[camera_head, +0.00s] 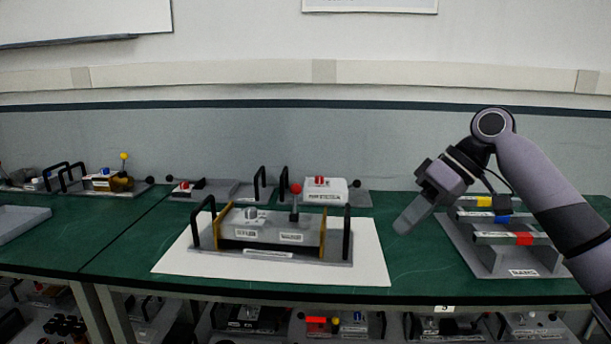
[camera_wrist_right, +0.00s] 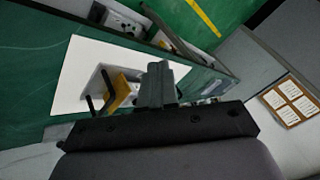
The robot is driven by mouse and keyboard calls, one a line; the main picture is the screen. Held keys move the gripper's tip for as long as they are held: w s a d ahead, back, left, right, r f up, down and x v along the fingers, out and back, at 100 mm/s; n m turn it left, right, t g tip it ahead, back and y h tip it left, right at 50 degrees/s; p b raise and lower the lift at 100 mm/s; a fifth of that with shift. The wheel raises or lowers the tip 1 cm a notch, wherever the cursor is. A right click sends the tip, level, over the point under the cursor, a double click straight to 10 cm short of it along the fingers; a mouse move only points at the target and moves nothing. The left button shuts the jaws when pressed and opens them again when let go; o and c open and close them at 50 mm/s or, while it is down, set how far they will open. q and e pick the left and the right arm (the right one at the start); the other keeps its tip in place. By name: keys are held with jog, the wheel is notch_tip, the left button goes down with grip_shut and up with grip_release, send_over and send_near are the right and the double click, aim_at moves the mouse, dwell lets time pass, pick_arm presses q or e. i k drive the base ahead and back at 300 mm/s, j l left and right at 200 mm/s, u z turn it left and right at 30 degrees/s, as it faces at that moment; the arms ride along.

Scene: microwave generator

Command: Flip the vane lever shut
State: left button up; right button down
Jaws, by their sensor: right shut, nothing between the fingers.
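A grey device (camera_head: 268,236) with yellow-brown end plates and black handles stands on a white sheet (camera_head: 372,262) in the middle of the bench. A lever with a red ball knob (camera_head: 295,189) stands upright on its top. The labels are too small to read, so I cannot confirm which lever is the vane lever. My right gripper (camera_head: 406,221) is shut and empty, above the bench to the right of the device, apart from it. In the right wrist view, the gripper's fingers (camera_wrist_right: 158,84) hide part of the device, and its end plate (camera_wrist_right: 121,91) shows beside them.
A stepped rack (camera_head: 497,262) with coloured bars stands right, beneath my right arm. Smaller devices, including a white box (camera_head: 325,190) and one with a yellow knob (camera_head: 124,156), line the back. A grey tray (camera_head: 22,222) is left. Green bench (camera_head: 130,242) is clear left of the sheet.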

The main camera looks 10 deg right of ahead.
aim_at(296, 188)
jog(key=i, duration=1.2)
